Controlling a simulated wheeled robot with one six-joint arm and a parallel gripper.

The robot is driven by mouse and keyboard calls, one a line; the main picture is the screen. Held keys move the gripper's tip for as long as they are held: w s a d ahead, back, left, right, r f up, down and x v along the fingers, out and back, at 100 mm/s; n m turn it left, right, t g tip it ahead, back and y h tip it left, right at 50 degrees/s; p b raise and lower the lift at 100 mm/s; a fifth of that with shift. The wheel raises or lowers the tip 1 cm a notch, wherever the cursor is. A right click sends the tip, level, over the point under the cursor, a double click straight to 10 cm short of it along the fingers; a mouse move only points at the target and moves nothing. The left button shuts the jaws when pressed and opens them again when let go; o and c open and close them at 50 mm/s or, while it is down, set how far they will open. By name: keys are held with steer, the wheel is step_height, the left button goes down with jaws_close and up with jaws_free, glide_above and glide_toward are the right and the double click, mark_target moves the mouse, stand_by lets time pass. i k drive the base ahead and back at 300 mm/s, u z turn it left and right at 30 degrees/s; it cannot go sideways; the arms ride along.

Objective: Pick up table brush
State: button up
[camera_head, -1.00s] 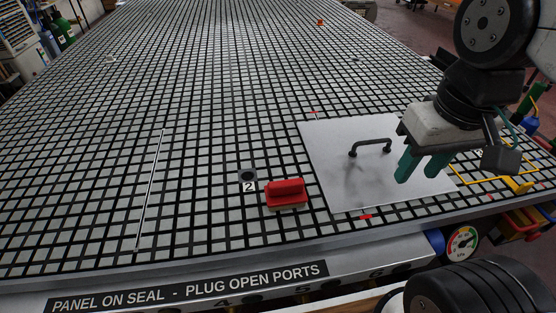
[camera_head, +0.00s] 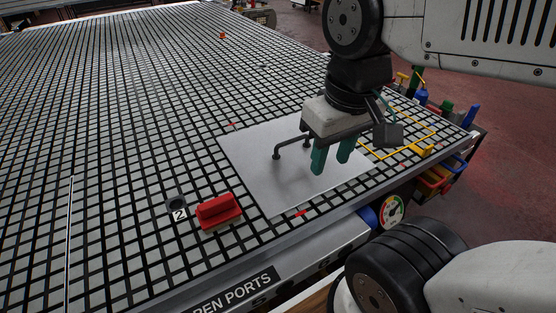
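The table brush (camera_head: 219,211) is a small block with a red grip and a pale underside. It lies on the black-and-white grid table (camera_head: 120,150) near the front edge, left of the metal panel. My gripper (camera_head: 331,167) hangs over the right part of the panel, to the right of the brush and apart from it. Its two teal fingers point down with a gap between them and nothing in it.
The flat grey panel (camera_head: 265,180) with a black bar handle (camera_head: 291,145) lies between brush and gripper. A port marked 2 (camera_head: 177,204) is just left of the brush. A gauge (camera_head: 392,211) and coloured bins (camera_head: 433,181) line the table's side. The grid at left is mostly clear.

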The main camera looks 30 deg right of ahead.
mark_target(213, 214)
steer(key=k, duration=1)
steer(key=u, duration=1)
steer(key=i, duration=0.9)
steer(key=z, duration=1.55)
